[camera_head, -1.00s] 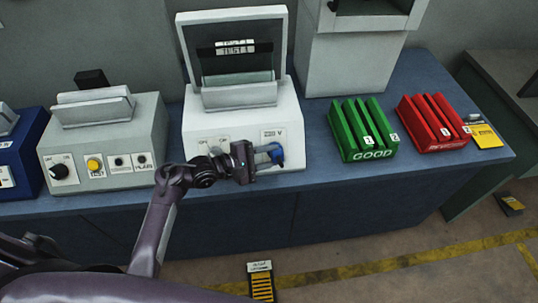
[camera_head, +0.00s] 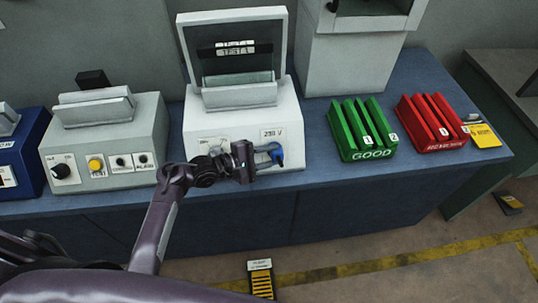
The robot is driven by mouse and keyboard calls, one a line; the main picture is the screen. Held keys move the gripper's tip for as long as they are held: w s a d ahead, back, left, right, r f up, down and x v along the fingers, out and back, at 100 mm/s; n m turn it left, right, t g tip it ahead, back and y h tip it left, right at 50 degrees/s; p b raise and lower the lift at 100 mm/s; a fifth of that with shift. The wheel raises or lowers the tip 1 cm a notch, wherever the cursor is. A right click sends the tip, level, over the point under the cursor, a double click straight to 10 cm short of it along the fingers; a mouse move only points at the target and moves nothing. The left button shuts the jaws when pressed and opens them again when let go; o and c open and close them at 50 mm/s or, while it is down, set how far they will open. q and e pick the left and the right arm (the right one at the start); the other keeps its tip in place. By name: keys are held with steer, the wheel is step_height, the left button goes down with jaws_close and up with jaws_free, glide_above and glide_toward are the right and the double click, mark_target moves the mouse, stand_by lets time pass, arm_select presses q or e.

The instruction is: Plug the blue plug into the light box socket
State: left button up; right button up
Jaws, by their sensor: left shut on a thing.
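The blue plug (camera_head: 277,156) is at the front face of the white light box (camera_head: 215,128), below its voltage label. My left gripper (camera_head: 272,154) is shut on the plug, its fingers pointing right across the box front. The socket is hidden behind the plug and fingers, so I cannot tell whether the plug is seated in it. The light box has a raised lid with a dark panel. My right gripper is not in view.
A grey box with a knob and yellow button (camera_head: 110,140) stands left of the light box. A green GOOD rack (camera_head: 365,154) and a red rack (camera_head: 440,144) stand to the right on the blue bench (camera_head: 310,185). The bench front edge is clear.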

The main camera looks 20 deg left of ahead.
arm_select(q)
steer(key=shift+w+a+f, duration=0.15)
steer(key=shift+w+f, duration=0.15)
steer(key=shift+w, duration=0.05)
steer(key=o, duration=1)
steer(key=shift+s, duration=0.1)
steer(key=b+v, duration=0.1)
steer(key=v, duration=0.6)
steer(key=shift+s+a, duration=0.2)
steer(key=shift+a, duration=0.1)
steer(key=shift+r, duration=0.15)
